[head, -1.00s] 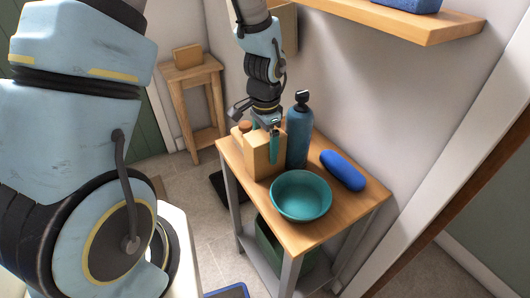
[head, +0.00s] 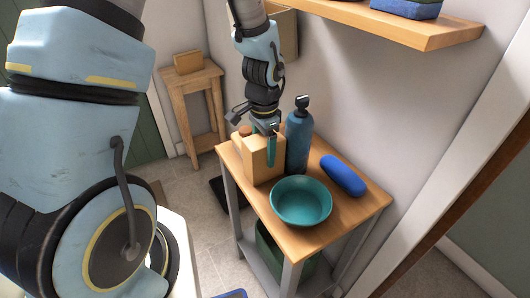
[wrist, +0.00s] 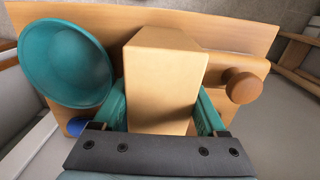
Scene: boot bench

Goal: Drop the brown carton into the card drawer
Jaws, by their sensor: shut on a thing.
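The brown carton (head: 262,160) is a plain tan box at the back left of the wooden bench. My gripper (head: 268,140) is over it with teal fingers on two of its sides. In the wrist view the carton (wrist: 165,75) stands between the two fingers (wrist: 165,108), and my gripper is shut on it. I cannot tell whether its base touches the bench top. I cannot make out the card drawer for certain. A tan box (head: 288,32) shows partly behind my arm at the wall.
On the bench (head: 335,212), a teal bowl (head: 302,201), a blue bottle (head: 299,140) and a blue rounded case (head: 343,175) stand close to the carton. A round brown knob or lid (wrist: 243,87) is beside it. A shelf (head: 420,30) overhangs at right; a small stand (head: 193,85) is behind.

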